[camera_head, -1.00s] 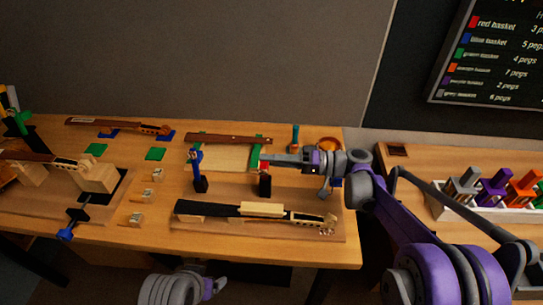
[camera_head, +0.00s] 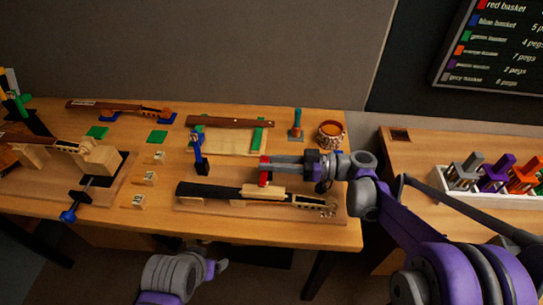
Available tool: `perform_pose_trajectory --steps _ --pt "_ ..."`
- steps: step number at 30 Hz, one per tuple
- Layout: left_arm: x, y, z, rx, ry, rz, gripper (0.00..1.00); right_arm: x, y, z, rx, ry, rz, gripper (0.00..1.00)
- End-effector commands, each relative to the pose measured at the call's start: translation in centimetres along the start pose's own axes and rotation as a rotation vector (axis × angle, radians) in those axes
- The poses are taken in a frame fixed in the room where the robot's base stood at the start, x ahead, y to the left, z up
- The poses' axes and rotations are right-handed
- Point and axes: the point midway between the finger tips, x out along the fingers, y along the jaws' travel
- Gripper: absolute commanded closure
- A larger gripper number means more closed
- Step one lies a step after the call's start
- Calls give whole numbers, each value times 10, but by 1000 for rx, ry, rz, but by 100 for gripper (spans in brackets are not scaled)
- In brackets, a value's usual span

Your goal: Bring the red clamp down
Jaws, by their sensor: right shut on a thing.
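The clamp is upright, just above and behind the violin neck with a black fingerboard (camera_head: 215,190) and a pale wood block (camera_head: 264,189). I cannot tell whether it touches the neck. My left gripper (camera_head: 217,267) is low in front of the bench, away from the clamp; its jaws are too small to read.
A blue clamp (camera_head: 198,150) stands upright to the left of the red one. Behind lies a brown strip (camera_head: 230,121) on green pads. A teal-handled tool (camera_head: 297,123) and a round amber jar (camera_head: 330,134) stand at the back right. Small tagged blocks (camera_head: 149,178) lie to the left.

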Motion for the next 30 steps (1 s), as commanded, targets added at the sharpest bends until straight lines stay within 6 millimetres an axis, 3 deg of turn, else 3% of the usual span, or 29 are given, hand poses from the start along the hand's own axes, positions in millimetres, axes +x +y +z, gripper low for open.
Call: perform_pose_trajectory --steps 12,30 --pt "4 0 2 0 -2 0 19 0 -6 13 -215 -1 0 100" --pt "4 0 3 0 -2 0 19 0 -6 15 -256 -2 -1 100"
